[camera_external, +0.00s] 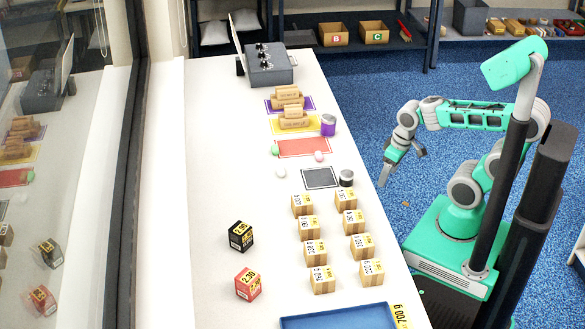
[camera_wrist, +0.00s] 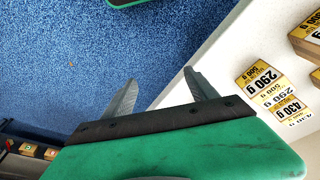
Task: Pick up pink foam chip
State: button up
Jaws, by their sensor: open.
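The pink foam chip (camera_external: 319,156) is a small pale pink lump on the white table, by the right end of a red mat (camera_external: 303,147). My gripper (camera_external: 385,180) is to the right of the chip, beyond the table's right edge and apart from it. In the wrist view my gripper (camera_wrist: 163,92) shows two grey fingers spread apart with nothing between them. The chip is not seen in the wrist view.
A purple-lidded jar (camera_external: 328,125) and a dark jar (camera_external: 346,178) stand near the chip. A green chip (camera_external: 275,150) and a white chip (camera_external: 281,173) lie to its left. Several brown cartons (camera_external: 312,228) stand toward the front. Yellow weight labels (camera_wrist: 265,85) show in the wrist view.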

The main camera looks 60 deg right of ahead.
aim_at(320, 153)
jog(key=shift+w, duration=0.1)
